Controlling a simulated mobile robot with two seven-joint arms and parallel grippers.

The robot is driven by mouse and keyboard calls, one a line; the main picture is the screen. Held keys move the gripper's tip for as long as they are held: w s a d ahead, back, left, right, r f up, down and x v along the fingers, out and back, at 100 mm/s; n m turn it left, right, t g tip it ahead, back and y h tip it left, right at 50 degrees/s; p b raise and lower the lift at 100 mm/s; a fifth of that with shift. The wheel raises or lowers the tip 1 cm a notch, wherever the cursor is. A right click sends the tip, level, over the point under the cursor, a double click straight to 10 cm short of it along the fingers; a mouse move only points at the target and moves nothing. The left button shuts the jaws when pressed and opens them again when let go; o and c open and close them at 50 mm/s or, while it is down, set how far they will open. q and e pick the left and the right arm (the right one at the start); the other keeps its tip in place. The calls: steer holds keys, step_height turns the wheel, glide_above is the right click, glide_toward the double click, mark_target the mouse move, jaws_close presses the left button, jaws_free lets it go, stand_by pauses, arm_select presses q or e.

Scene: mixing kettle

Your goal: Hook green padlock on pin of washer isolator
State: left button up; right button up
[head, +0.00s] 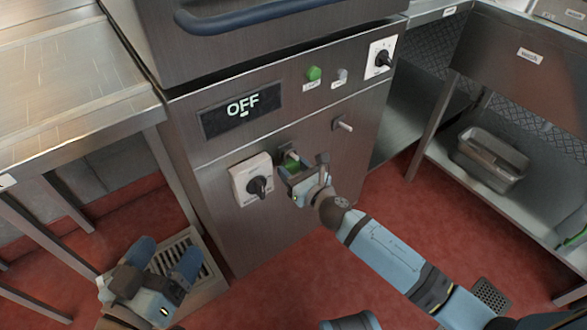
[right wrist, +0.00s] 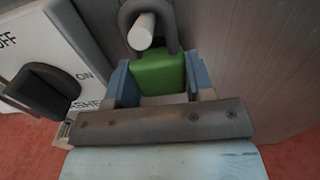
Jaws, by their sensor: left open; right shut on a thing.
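My right gripper (head: 304,171) is shut on the green padlock (head: 291,163) in front of the machine's front panel. In the right wrist view the green padlock body (right wrist: 160,75) sits between the fingers, with its grey shackle (right wrist: 173,22) upward. A pale pin (right wrist: 143,32) shows inside the shackle's loop; how far it passes through I cannot tell. The pin (head: 291,154) is partly hidden in the head view. The washer isolator (head: 240,178), a white plate with a black knob (head: 260,187), is just left of the padlock. My left gripper (head: 164,253) is open and empty, low at left.
A second pin (head: 344,124) sticks out above and right of my right gripper. The panel also has an OFF display (head: 241,108), a green button (head: 314,73) and another rotary switch (head: 380,58). A floor drain (head: 180,250) lies by my left gripper. Steel tables stand on both sides.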

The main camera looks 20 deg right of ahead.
stand_by(0.3)
steer(key=o, duration=1.4)
steer(key=shift+s, duration=0.1)
steer(key=shift+v, duration=3.35)
